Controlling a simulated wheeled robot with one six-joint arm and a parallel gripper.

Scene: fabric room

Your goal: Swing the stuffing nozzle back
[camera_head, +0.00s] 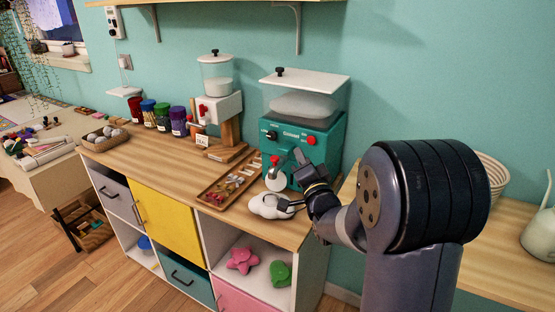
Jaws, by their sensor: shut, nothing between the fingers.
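The teal stuffing machine (318,148) stands at the right end of the wooden counter. Its clear hopper (303,104) holds white filling under a white lid. A round white part with a red detail, apparently the stuffing nozzle (275,180), sits at the machine's lower left front. A limp white piece (268,206) lies on the counter just below it. My gripper (302,163) is shut and empty, in front of the machine and just right of the nozzle. I cannot tell whether it touches the nozzle. My forearm hides the machine's lower right side.
A wooden tray (212,198) of small parts lies left of the nozzle. A smaller white dispenser (221,108), several coloured jars (163,117) and a basket (104,138) stand farther left. A shelf (225,3) hangs above. A woven basket (493,180) stands at the right.

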